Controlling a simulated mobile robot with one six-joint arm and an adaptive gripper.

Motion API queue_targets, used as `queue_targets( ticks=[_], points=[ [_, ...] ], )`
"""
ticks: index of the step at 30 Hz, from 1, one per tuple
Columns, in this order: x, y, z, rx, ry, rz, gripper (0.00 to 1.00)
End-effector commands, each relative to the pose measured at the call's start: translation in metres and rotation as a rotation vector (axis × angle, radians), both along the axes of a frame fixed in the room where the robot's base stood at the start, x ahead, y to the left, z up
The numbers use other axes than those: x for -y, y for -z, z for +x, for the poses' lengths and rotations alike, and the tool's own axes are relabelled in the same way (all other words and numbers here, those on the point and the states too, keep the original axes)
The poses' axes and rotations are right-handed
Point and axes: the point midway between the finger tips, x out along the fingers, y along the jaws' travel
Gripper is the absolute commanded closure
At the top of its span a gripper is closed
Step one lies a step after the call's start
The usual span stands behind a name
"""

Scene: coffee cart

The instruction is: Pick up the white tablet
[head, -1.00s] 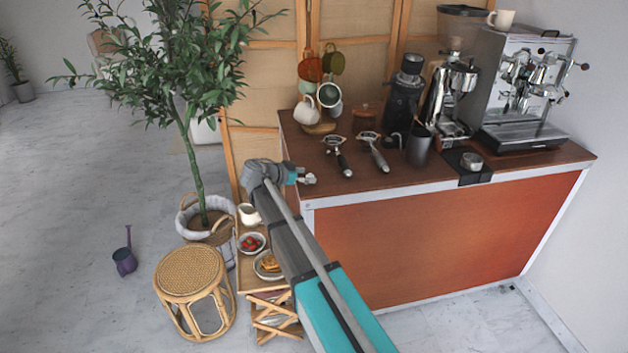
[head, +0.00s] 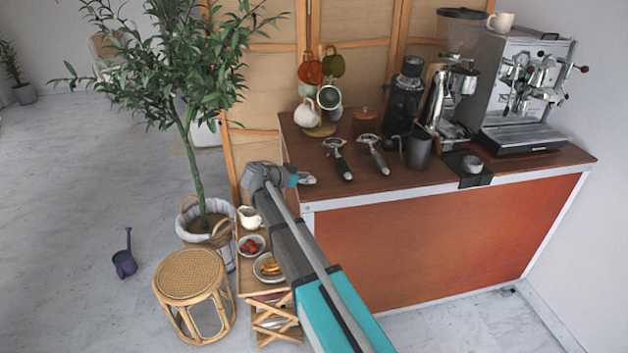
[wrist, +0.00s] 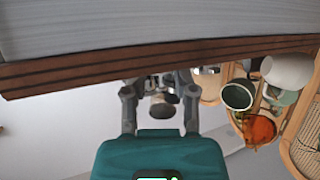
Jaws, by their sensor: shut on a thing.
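My gripper (head: 304,179) is at the left edge of the wooden counter, low over its front left corner. In the head view only a small pale patch shows at the fingertips, too small to tell apart from the fingers. I see no white tablet clearly anywhere else, so the held thing appears to be the tablet.
The counter top (head: 420,182) holds two portafilters (head: 338,160), a mug tree (head: 320,128), a dark grinder (head: 404,98), a metal pitcher (head: 417,149) and an espresso machine (head: 525,90). A wooden side stand (head: 243,277) with bowls, a rattan stool (head: 190,275) and a potted tree (head: 193,165) stand left.

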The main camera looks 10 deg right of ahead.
Motion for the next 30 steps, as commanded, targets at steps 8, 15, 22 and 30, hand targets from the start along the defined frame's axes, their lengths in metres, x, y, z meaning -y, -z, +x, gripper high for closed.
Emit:
queue_targets(
  ticks=[8, 15, 22, 30],
  points=[
    [0.000, 0.000, 0.000, 0.000, 0.000, 0.000, 0.78],
    [0.000, -0.004, 0.000, 0.000, 0.000, 0.000, 0.78],
    [0.001, -0.017, 0.000, 0.000, 0.001, 0.000, 0.78],
    [0.001, -0.044, -0.009, -0.001, 0.001, 0.001, 0.78]
  ],
)
